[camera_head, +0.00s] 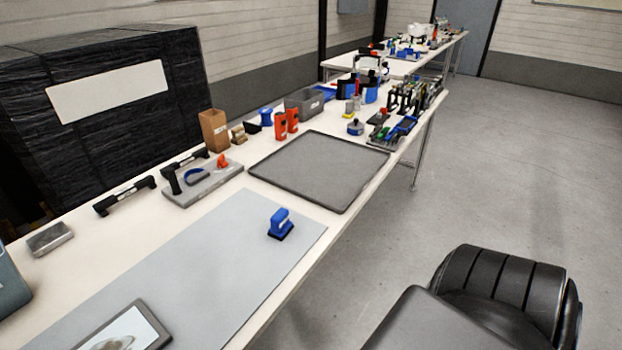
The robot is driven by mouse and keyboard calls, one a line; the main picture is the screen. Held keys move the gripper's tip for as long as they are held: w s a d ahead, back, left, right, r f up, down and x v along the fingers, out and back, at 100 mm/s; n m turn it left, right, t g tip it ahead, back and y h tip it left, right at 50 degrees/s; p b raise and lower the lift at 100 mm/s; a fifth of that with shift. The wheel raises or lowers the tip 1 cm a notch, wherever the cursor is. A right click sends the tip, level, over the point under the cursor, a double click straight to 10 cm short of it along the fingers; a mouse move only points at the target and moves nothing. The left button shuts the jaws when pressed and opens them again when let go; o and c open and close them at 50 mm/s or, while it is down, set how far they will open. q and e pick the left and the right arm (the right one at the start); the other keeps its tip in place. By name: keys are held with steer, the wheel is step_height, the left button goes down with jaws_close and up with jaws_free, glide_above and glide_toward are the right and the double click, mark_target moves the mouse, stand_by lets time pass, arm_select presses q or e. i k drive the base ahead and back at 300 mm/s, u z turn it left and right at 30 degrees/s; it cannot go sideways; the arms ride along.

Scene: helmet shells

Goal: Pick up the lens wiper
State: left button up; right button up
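A small blue block-like tool with a raised handle and a dark base, which looks like the lens wiper (280,224), stands on the light grey mat (190,262) near the mat's right end. It is upright with clear mat around it, and nothing touches it from above. Neither of my grippers shows in the head view.
A dark empty tray (318,170) lies behind the mat. A grey board with tools (203,187), a black handle (125,196) and a grey block (50,239) lie along the far side. A framed picture (125,330) rests on the mat's near end.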

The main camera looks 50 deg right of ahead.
mark_target(281, 224)
steer(key=z, duration=1)
steer(key=k, duration=0.35)
steer(key=z, duration=0.15)
steer(key=i, duration=0.4)
steer(key=z, duration=0.05)
